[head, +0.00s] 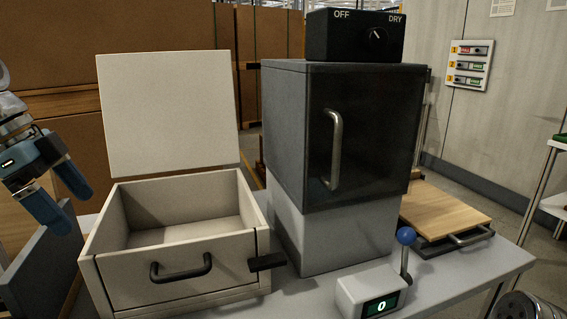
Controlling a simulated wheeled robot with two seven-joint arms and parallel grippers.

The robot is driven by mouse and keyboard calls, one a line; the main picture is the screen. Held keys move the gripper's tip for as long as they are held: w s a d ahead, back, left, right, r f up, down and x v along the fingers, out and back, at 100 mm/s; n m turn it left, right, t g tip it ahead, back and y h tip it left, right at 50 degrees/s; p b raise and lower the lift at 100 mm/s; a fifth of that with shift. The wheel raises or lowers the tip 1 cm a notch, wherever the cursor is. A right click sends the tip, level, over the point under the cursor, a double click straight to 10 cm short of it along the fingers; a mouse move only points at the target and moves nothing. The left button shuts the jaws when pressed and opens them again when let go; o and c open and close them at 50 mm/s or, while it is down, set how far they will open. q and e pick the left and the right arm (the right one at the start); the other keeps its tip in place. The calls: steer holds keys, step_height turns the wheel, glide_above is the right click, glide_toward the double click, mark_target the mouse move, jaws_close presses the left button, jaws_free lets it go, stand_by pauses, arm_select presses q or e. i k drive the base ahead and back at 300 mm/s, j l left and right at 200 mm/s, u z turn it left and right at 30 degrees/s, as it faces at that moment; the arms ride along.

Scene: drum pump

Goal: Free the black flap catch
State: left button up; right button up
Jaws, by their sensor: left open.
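A beige box (100,240) stands on the table at the left, with its lid (168,100) raised and its inside empty as far as I see. Its front flap (190,272) is upright and closed, with a dark bar handle (181,270). My left gripper (77,212) is open and empty, with blue fingers, left of the box and well away from the catch. My right gripper is not in view.
A dark cabinet (362,130) with an OFF/DRY dial box (362,38) stands right of the catch. A small counter box (371,292) reading 0, with a blue-knobbed lever (406,236), is at the front. A wooden board (443,208) lies farther right.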

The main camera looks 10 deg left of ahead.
mark_target(265, 261)
steer(key=k, duration=1.8)
